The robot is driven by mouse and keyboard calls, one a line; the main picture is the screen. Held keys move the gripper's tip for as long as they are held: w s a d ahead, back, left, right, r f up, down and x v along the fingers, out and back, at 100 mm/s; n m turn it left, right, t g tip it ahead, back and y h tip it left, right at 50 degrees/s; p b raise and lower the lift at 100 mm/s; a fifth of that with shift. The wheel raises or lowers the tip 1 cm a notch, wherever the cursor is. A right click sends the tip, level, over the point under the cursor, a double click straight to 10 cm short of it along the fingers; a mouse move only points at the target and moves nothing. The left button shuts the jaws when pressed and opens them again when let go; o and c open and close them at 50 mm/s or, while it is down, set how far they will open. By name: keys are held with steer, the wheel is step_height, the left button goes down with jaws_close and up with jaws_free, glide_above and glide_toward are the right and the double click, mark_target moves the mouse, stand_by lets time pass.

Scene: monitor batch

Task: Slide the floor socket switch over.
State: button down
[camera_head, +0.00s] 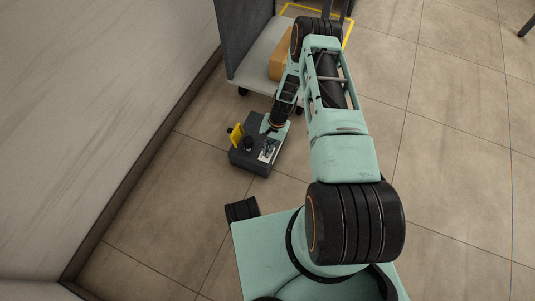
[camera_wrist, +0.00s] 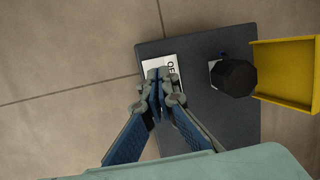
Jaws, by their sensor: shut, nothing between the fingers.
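The floor socket is a dark grey box (camera_head: 249,160) on the tiled floor; its flat top fills the middle of the wrist view (camera_wrist: 215,120). On it are a white label plate (camera_wrist: 150,65) with partly covered letters, a black round knob (camera_wrist: 234,78) and a raised yellow flap (camera_wrist: 287,72). My gripper (camera_wrist: 158,84) is shut and empty, its fingertips over the white plate. The fingers cover part of the plate, and I cannot make out the switch or tell whether they touch it. In the head view my gripper (camera_head: 268,137) is above the box's right part.
A wheeled cart (camera_head: 252,68) with a grey panel and a cardboard box (camera_head: 281,60) stands just behind the socket. A wall (camera_head: 95,90) runs along the left. Yellow tape (camera_head: 347,36) marks the floor at the back.

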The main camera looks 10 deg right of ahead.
steer(key=r, duration=0.1)
steer(key=a+r+p, duration=0.1)
steer(key=r, duration=0.1)
steer(key=w+r+p, duration=0.1)
steer(key=shift+a+r, duration=0.15)
steer(key=shift+r, duration=0.2)
stand_by(0.4)
